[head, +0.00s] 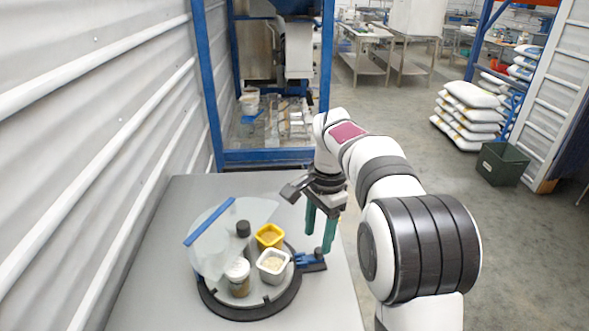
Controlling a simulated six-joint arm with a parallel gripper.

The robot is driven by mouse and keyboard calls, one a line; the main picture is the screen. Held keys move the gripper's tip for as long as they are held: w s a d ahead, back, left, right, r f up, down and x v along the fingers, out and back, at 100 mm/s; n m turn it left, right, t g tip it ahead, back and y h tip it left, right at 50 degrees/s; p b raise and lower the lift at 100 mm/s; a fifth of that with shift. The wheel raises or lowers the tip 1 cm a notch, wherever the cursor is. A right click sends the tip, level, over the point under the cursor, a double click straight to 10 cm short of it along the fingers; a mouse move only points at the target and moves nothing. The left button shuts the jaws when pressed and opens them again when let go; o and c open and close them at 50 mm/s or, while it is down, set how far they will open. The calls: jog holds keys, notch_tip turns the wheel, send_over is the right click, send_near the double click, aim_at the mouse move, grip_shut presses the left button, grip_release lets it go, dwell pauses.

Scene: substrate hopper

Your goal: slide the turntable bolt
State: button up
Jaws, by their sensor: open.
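The round turntable (243,313) sits on the grey table with a dark rim and a lighter top. A blue bolt (304,259) lies on a dark bracket at the turntable's right edge. Whether the bolt is engaged with the rim is too small to tell. My gripper (319,229) hangs above and slightly right of the bolt, pointing down. Its two green fingers are apart with nothing between them. The fingers look clear of the bolt, though the exact height is hard to judge.
On the turntable are a yellow cup (269,237), a white square cup (272,265), a white-lidded jar (238,279) and a black knob (243,229). A clear blue-edged shield (209,222) covers its left side. The grey table (150,260) is bare around it. A corrugated wall stands left.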

jog(key=w+f+m, duration=0.2)
jog(key=w+f, duration=0.3)
jog(key=w, duration=0.1)
jog(key=m, duration=0.2)
send_over(319, 250)
jog(key=a, duration=0.2)
jog(key=shift+h, duration=0.4)
jog(key=f, duration=0.9)
jog(key=shift+s+a+f, duration=0.1)
jog(key=shift+s, duration=0.1)
jog(key=shift+w+f+m, duration=0.15)
jog(key=shift+f+m, duration=0.1)
jog(key=shift+m, duration=0.05)
jog(key=shift+w+d+f, duration=0.1)
jog(key=shift+d+f, duration=0.05)
jog(key=shift+d, duration=1)
notch_tip(319, 250, down, 4)
jog(key=shift+r, duration=0.15)
jog(key=shift+a+f, duration=0.1)
jog(key=shift+f, duration=0.35)
jog(key=c, duration=0.9)
